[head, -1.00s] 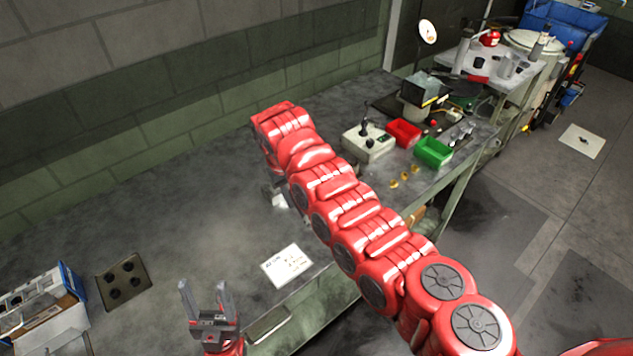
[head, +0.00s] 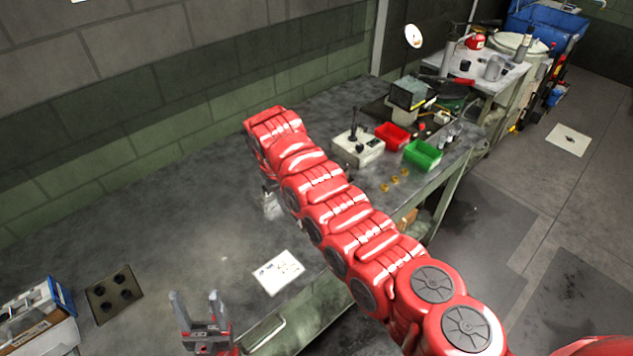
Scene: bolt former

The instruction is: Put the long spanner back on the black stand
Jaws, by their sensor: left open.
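I cannot make out the long spanner in the head view. I also cannot pick out the black stand with certainty. My left gripper (head: 195,299) is at the bottom of the view, its two grey fingers pointing up, apart and with nothing between them. It is over the near part of the grey bench (head: 175,240). My right arm crosses the middle of the view. The right gripper (head: 270,204) is mostly hidden behind the red arm links, low over the bench, and its fingers cannot be made out.
A white paper (head: 278,272) lies near the front edge. A control box (head: 357,147), red bin (head: 393,136) and green bin (head: 423,155) stand farther back. The left-middle bench is clear.

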